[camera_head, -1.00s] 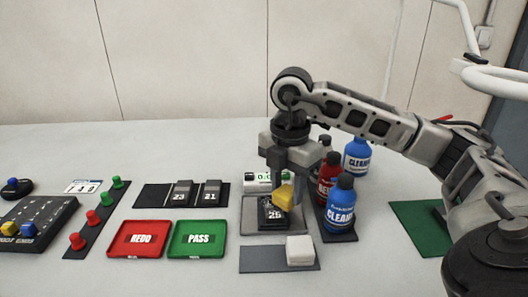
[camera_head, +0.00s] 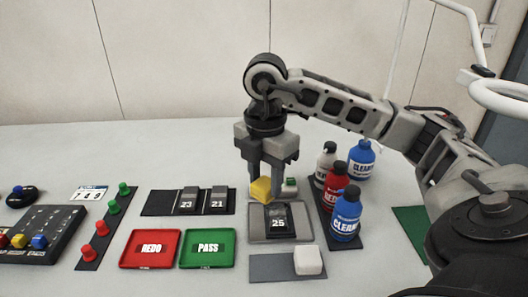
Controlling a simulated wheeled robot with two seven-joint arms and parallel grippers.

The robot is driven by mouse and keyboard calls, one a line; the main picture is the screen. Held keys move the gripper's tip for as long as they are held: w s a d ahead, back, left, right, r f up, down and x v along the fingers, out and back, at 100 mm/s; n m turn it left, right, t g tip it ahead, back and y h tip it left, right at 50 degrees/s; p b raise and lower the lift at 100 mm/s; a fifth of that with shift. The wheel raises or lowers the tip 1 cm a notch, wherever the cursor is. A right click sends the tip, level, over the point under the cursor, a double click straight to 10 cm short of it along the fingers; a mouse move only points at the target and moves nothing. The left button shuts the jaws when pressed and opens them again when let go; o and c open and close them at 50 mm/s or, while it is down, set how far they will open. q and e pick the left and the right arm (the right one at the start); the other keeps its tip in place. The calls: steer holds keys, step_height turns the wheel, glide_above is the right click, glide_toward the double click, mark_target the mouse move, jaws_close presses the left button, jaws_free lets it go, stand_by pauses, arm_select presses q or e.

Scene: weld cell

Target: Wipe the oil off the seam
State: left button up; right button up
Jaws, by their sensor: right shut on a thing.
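A dark workpiece marked 25 (camera_head: 278,218) lies on a grey plate (camera_head: 302,236) right of the middle. Its seam is too small to make out, and I cannot tell whether oil is on it. My right gripper (camera_head: 266,182) is shut on a small yellow block (camera_head: 260,190), perhaps a sponge. It holds the block tilted, near the far left edge of the plate; whether they touch is unclear. My left gripper is not in view.
A white block (camera_head: 308,260) sits on a grey mat (camera_head: 268,268) in front. Red REDO (camera_head: 151,264) and green PASS (camera_head: 207,263) trays lie left. Pieces 23 (camera_head: 188,199) and 21 (camera_head: 218,198) sit on a dark rack. The bottles closely flank the plate.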

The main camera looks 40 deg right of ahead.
steer(key=shift+r+p, duration=1.25)
steer(key=shift+r, duration=0.6)
